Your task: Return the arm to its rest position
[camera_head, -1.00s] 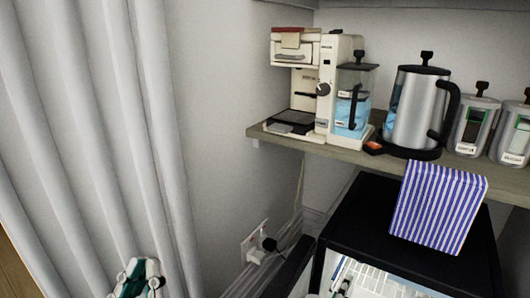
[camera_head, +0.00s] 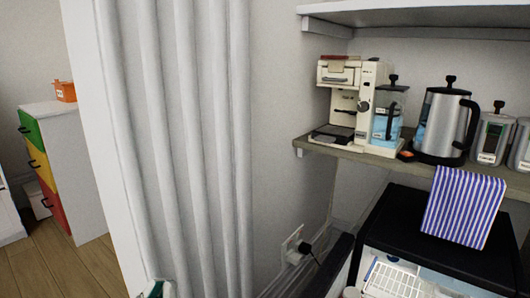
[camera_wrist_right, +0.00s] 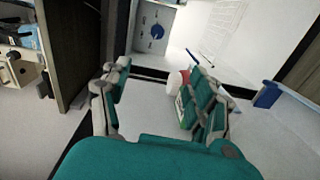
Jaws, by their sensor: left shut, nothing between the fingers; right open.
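Only a sliver of my left gripper (camera_head: 160,290), teal and grey, shows at the bottom edge of the head view, in front of the curtain. It is shut and holds nothing; most of it is cut off by the frame. My right gripper (camera_wrist_right: 160,66) shows in its wrist view with its two fingers spread apart. Nothing is gripped between them. A small red and white object shows partly behind the right-hand finger; I cannot tell what it is.
The wooden shelf (camera_head: 375,153) bears a coffee machine (camera_head: 342,105), a kettle (camera_head: 440,125) and canisters. A curtain (camera_head: 185,140) hangs left; a coloured drawer cabinet (camera_head: 85,160) stands beyond.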

